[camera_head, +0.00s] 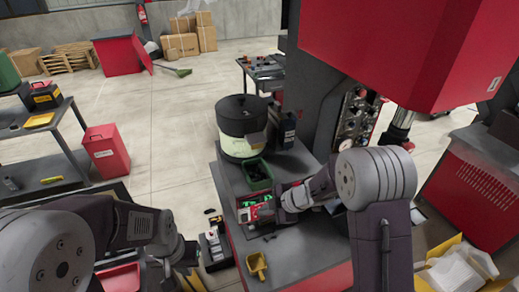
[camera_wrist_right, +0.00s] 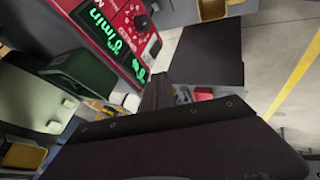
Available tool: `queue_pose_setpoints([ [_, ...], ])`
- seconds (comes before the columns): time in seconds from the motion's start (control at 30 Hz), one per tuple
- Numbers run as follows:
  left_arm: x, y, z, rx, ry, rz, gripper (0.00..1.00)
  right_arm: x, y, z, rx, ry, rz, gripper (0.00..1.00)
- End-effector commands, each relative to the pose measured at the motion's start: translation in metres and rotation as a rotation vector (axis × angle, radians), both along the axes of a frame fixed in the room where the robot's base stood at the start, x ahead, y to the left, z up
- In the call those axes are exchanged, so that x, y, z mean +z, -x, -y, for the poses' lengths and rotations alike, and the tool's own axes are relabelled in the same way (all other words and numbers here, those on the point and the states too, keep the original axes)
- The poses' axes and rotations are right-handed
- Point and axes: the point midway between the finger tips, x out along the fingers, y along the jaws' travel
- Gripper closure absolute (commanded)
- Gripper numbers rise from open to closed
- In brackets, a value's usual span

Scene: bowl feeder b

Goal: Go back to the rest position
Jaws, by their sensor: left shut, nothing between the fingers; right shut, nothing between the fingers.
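My left gripper (camera_head: 188,258) hangs low at the left in the head view, beside the workbench, shut and empty. My right arm reaches left over the bench. My right gripper (camera_head: 277,208) is shut and empty close to the red control box with green digits (camera_head: 262,212); whether they touch I cannot tell. In the right wrist view the dark gripper (camera_wrist_right: 157,92) points at the same red box (camera_wrist_right: 118,35), whose display is lit green.
A dark-lidded feeder bowl (camera_head: 240,127) and a green bin (camera_head: 257,176) stand on the grey bench (camera_head: 305,255). A yellow scoop (camera_head: 257,266) lies near its front. A big red machine (camera_head: 400,50) overhangs at right.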

Motion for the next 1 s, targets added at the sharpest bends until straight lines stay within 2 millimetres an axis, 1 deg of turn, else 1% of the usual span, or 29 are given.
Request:
queue_pose_setpoints([
  [0.07,-0.002,0.0,0.0,0.0,0.0,0.0,1.0,-0.002,0.0,0.0,0.0,0.0,0.0,1.0],
  [0.1,-0.008,0.0,0.0,0.0,0.0,0.0,1.0,-0.006,-0.001,0.001,-0.002,0.0,0.006,1.0],
  [0.17,-0.024,0.0,0.0,0.0,0.0,0.0,1.0,-0.003,-0.008,0.002,-0.004,-0.002,0.05,1.0],
  [0.2,-0.037,0.0,0.0,0.0,0.0,0.0,1.0,0.002,-0.01,0.002,-0.018,-0.01,0.08,1.0],
  [0.23,-0.047,0.0,0.0,0.0,0.0,0.0,1.0,0.007,-0.011,0.004,-0.063,-0.031,0.099,1.0],
  [0.27,-0.056,0.0,0.0,0.0,0.0,0.0,1.0,0.012,-0.015,0.011,-0.147,-0.051,0.114,1.0],
  [0.3,-0.063,0.0,0.0,0.0,0.0,-0.001,1.0,0.018,-0.02,0.024,-0.273,-0.071,0.123,1.0],
  [0.33,-0.068,0.0,0.0,0.0,0.0,-0.001,1.0,0.02,-0.021,0.036,-0.37,-0.08,0.121,1.0],
  [0.37,-0.072,0.0,0.0,0.0,0.0,-0.001,1.0,0.02,-0.021,0.049,-0.468,-0.088,0.115,1.0],
  [0.43,-0.082,0.0,0.0,0.0,0.0,0.0,1.0,0.015,-0.011,0.082,-0.709,-0.102,0.074,1.0],
  [0.47,-0.086,0.0,0.0,0.0,0.0,0.0,1.0,0.009,-0.003,0.097,-0.816,-0.107,0.044,1.0],
  [0.5,-0.09,0.0,0.0,0.0,0.0,0.0,1.0,0.0,0.013,0.115,-0.962,-0.112,-0.012,1.0],
  [0.53,-0.093,0.0,0.0,0.0,0.0,0.0,1.0,-0.009,0.028,0.127,-1.069,-0.112,-0.063,1.0],
  [0.57,-0.095,0.0,0.0,0.0,0.0,0.0,1.0,-0.018,0.046,0.137,-1.171,-0.112,-0.123,1.0],
  [0.6,-0.096,0.0,0.0,0.0,0.0,0.0,1.0,-0.03,0.071,0.146,-1.296,-0.109,-0.211,1.0],
  [0.67,-0.094,0.0,0.0,0.0,0.0,0.0,1.0,-0.046,0.11,0.151,-1.454,-0.097,-0.356,1.0],
  [0.7,-0.092,0.0,0.0,0.0,0.0,0.0,1.0,-0.053,0.132,0.149,-1.533,-0.086,-0.445,1.0],
  [0.8,-0.092,0.0,0.0,0.0,0.0,0.0,1.0,-0.067,0.172,0.142,-1.655,-0.055,-0.618,1.0],
  [0.9,-0.092,0.0,0.0,0.0,0.0,0.0,1.0,-0.07,0.19,0.136,-1.697,-0.031,-0.703,1.0],
  [1.0,-0.092,0.0,0.0,0.0,0.0,0.0,1.0,-0.071,0.193,0.136,-1.693,-0.015,-0.713,1.0],
])
